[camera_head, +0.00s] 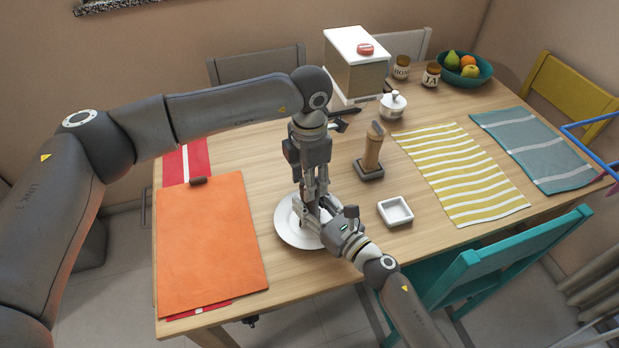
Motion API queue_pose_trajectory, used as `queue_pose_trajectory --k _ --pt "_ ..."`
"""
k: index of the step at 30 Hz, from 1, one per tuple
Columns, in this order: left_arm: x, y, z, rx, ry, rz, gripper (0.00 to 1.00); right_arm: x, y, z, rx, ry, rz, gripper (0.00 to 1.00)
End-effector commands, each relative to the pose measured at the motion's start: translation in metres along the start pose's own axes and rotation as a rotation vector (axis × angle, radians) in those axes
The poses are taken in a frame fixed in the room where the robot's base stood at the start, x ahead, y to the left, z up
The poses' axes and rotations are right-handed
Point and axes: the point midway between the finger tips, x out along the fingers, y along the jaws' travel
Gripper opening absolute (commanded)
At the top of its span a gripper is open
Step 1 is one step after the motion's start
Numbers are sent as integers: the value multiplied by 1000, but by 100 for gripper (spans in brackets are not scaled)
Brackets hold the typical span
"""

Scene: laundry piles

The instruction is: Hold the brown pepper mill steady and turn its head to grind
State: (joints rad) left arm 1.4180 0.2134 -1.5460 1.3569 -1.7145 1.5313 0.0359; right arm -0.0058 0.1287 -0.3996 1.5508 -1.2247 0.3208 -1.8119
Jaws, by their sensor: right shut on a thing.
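A small dark brown thing, which looks like the pepper mill (301,213), stands over the white plate (283,226) and is mostly hidden by my grippers. My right gripper (318,219) comes in low from the front right and is shut on the mill's side. My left gripper (310,199) points straight down from above, with its fingers around or just over the mill's top. Whether the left fingers touch it or are closed is hidden.
Right of my grippers stand a light wooden upright piece (372,150) on a dark square base and a white square dish (395,211). An orange mat (210,240) lies left. A white lidded pot (393,105) and a box (357,75) stand behind. A striped yellow cloth (465,175) lies right.

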Motion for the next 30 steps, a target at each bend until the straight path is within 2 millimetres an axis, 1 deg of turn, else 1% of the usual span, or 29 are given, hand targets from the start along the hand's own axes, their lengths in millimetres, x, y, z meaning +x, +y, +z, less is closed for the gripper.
queue_pose_trajectory --k 15,16,20,21,30 --pt "0 1 -1 17 2 2 17 0 -2 -1 0 2 -3 6" --pt "0 1 -1 17 2 2 45 -1 -2 -1 0 2 -3 6" --pt "0 1 -1 17 1 2 61 0 -1 -1 0 2 -3 6" --pt "0 1 -1 17 1 2 63 0 -1 -1 0 2 -3 6" --pt "-1 0 0 17 0 1 63 0 0 0 0 1 -1 6"
